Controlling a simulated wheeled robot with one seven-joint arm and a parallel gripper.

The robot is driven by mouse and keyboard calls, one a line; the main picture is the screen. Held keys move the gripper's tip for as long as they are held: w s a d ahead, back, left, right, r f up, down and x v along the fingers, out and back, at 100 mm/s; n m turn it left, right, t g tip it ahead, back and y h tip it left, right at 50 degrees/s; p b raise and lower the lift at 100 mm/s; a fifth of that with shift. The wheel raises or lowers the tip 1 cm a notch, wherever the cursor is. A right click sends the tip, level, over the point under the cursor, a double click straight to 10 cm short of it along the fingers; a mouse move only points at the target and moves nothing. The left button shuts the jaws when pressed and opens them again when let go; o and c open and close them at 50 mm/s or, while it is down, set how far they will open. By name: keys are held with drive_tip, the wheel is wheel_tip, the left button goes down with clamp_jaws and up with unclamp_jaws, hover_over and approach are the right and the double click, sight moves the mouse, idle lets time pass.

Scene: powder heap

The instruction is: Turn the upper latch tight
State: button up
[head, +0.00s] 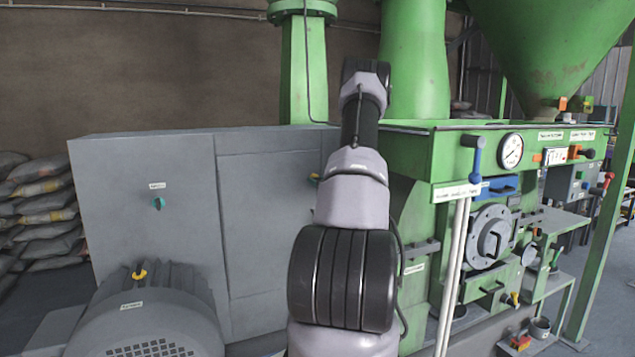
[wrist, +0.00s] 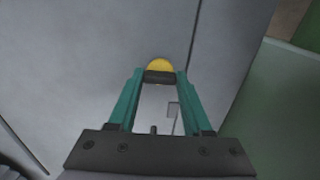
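A small yellow latch (head: 314,177) sits high on the grey cabinet, just left of my arm in the head view, partly hidden by it. In the wrist view a rounded yellow latch end (wrist: 159,65) with a dark part below it shows at the tips of my gripper (wrist: 160,77). The two teal fingers stand apart, one on each side of the dark part. I cannot tell whether they touch it. My gripper is hidden behind my arm in the head view.
A grey motor (head: 150,320) stands in front at lower left. A green machine (head: 460,150) with a gauge (head: 511,150) and a blue-handled lever (head: 474,160) stands at right.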

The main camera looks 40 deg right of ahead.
drive_tip(key=shift+m, duration=0.4)
clamp_jaws()
drive_tip(key=m, duration=1.7)
idle(0.3)
drive_tip(key=o, duration=1.2)
unclamp_jaws()
drive_tip(key=v, duration=1.1)
